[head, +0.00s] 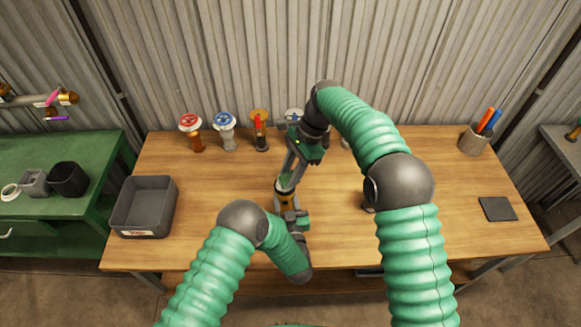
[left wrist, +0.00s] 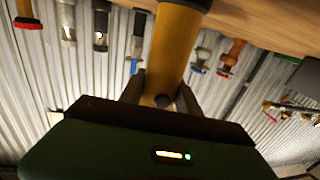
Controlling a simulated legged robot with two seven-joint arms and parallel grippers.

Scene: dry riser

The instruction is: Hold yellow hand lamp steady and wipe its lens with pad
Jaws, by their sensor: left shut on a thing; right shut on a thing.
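The yellow hand lamp (head: 286,201) is upright above the middle of the table, its dark head end toward my right gripper. In the left wrist view its yellow body (left wrist: 171,50) stands between the fingers. My left gripper (head: 291,214) is shut on the lamp's body; its fingers also show in the left wrist view (left wrist: 160,88). My right gripper (head: 289,177) reaches down from above, shut, with its tips at the lamp's top. The pad is small and mostly hidden at those tips; whether it touches the lens cannot be told.
Valves with coloured handles (head: 190,123) line the table's back edge. A grey bin (head: 145,206) stands at left, a dark flat square (head: 497,209) lies at right, and a pen cup (head: 474,140) stands at back right. The wooden table (head: 225,190) is clear between bin and lamp.

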